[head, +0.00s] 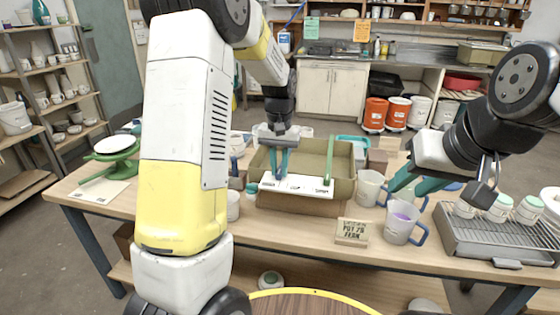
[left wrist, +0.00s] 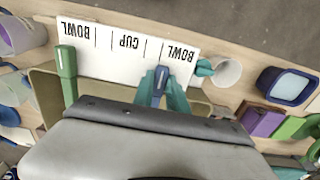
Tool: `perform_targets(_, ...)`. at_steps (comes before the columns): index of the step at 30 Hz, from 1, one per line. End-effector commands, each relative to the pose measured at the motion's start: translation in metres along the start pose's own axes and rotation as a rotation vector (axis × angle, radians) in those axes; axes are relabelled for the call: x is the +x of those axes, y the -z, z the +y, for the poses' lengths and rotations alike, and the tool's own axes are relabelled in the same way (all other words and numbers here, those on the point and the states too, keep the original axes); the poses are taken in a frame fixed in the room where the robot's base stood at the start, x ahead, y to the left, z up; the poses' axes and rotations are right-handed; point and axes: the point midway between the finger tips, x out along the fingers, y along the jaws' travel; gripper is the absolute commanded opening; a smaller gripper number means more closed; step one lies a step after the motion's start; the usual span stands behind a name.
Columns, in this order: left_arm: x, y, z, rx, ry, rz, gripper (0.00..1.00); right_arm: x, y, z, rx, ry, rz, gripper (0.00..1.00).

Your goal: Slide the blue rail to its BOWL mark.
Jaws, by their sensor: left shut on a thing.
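An open tan box (head: 300,205) stands on the table with a white label strip (head: 297,185) along its front edge. In the left wrist view the strip (left wrist: 125,45) reads BOWL, CUP and BOWL, upside down, with thin lines between. My left gripper (head: 279,170) is shut on the blue rail (left wrist: 160,84) at the strip. The rail's end is beside the BOWL mark at the right of the wrist view, near a thin line; exact alignment is unclear. The green rail (head: 329,160) lies across the box near the other BOWL mark. My right gripper (head: 404,188) is open and empty near the mugs.
Mugs (head: 401,222) with blue handles stand right of the box. A green stand (head: 115,145) is at the left.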

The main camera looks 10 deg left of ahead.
Motion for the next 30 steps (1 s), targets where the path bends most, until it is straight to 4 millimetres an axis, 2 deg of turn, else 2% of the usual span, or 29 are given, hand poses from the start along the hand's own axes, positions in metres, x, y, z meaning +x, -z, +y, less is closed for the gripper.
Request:
perform_targets(2, -0.001, 0.0, 0.008, 0.003, 0.0, 0.002, 0.0, 0.0, 0.0, 0.0, 0.0, 0.0, 0.0, 0.36)
perform_targets(9, -0.001, 0.0, 0.007, 0.0, 0.0, 0.003, 0.0, 0.0, 0.0, 0.0, 0.0, 0.0, 0.0, 0.36)
perform_targets(10, -0.001, 0.0, 0.007, 0.0, 0.0, 0.003, 0.24, 0.0, 0.0, 0.0, 0.0, 0.0, 0.0, 0.36)
perform_targets(12, -0.001, 0.0, 0.007, 0.0, 0.0, 0.002, 0.37, 0.0, 0.0, 0.0, 0.0, 0.0, 0.0, 0.36)
perform_targets(13, -0.001, 0.0, 0.007, 0.0, 0.0, 0.002, 0.4, 0.0, 0.0, 0.0, 0.0, 0.0, 0.0, 0.36)
perform_targets(23, -0.003, 0.0, 0.007, 0.0, 0.0, 0.002, 0.4, 0.0, 0.0, 0.0, 0.0, 0.0, 0.0, 0.36)
perform_targets(26, -0.013, 0.001, 0.007, 0.0, -0.001, 0.005, 0.4, 0.0, 0.0, 0.0, 0.0, 0.0, 0.0, 0.36)
perform_targets(30, -0.037, 0.001, 0.007, -0.001, -0.001, 0.006, 0.4, 0.0, 0.0, 0.0, 0.0, 0.0, 0.0, 0.36)
